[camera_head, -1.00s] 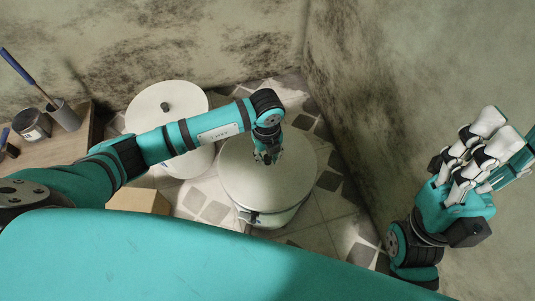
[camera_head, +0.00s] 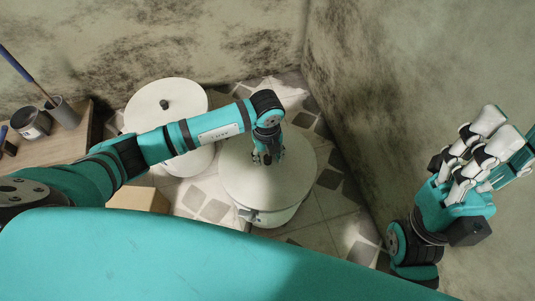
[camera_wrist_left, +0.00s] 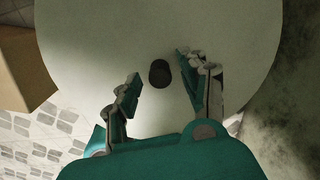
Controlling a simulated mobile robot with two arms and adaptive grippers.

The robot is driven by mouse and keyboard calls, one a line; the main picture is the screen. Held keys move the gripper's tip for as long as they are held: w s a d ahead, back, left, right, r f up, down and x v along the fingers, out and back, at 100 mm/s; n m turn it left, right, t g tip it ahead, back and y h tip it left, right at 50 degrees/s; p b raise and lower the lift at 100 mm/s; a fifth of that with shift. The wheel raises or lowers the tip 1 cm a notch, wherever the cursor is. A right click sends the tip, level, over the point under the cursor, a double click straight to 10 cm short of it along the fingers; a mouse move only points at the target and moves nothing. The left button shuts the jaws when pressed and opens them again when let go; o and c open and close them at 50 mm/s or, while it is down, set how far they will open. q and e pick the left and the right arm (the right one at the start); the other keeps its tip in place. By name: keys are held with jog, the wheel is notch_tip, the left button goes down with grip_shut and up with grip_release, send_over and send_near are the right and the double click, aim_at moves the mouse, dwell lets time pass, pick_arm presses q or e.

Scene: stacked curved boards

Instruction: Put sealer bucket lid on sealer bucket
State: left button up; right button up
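The pale round sealer bucket lid (camera_head: 292,170) lies over the sealer bucket (camera_head: 285,217) on the floor, covering its top, and looks level. My left gripper (camera_head: 268,161) hangs above the middle of this lid. In the left wrist view the lid (camera_wrist_left: 100,50) fills much of the picture, with a dark knob (camera_wrist_left: 159,74) near its middle. The two fingers are spread on either side of the knob, with visible gaps, so the left gripper is open. In the head view the gripper hides the knob. My right gripper (camera_head: 490,145) is raised at the right, far from the bucket.
A second pale bucket with a knobbed lid (camera_head: 140,108) stands to the left, partly behind my left arm. A cardboard box (camera_head: 138,199) is in front of it. A wooden table (camera_head: 60,148) with a jar and cup is at left. Walls close in behind and right.

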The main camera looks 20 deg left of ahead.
pick_arm(q)
notch_tip(320, 180, up, 12)
jog(key=shift+s, duration=0.1)
dwell(0.6)
dwell(0.4)
